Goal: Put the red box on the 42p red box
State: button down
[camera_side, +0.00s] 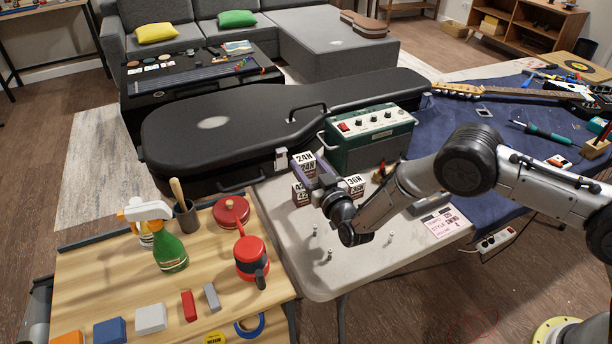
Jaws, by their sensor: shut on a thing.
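Three small boxes with white and dark reddish-brown faces are at my gripper, on the light grey table. The box marked 24N (304,158) is uppermost, held in my gripper (303,172). The box whose label starts with 42 (299,193) is below it, partly hidden by my gripper. Whether the two boxes touch cannot be told from this view. The box marked 36N (355,184) stands to the right, beside my wrist. My gripper reaches in from the right, and its fingertips are partly hidden.
A green amplifier (370,137) stands close behind the boxes. A large black guitar case (230,130) lies behind. Several small metal pegs (330,254) stand on the table's front area. A wooden bench (110,280) with a spray bottle (168,250) and red pots is at left.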

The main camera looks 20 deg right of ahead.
jog(key=shift+w+a+f, duration=0.1)
jog(key=shift+w+f, duration=0.25)
jog(key=shift+f, duration=0.05)
jog(key=shift+w+f, duration=0.1)
jog(key=shift+f, duration=1.45)
jog(key=shift+f, duration=0.2)
jog(key=shift+c, duration=0.9)
grip_release()
jog(key=shift+r, duration=0.15)
jog(key=s, duration=1.2)
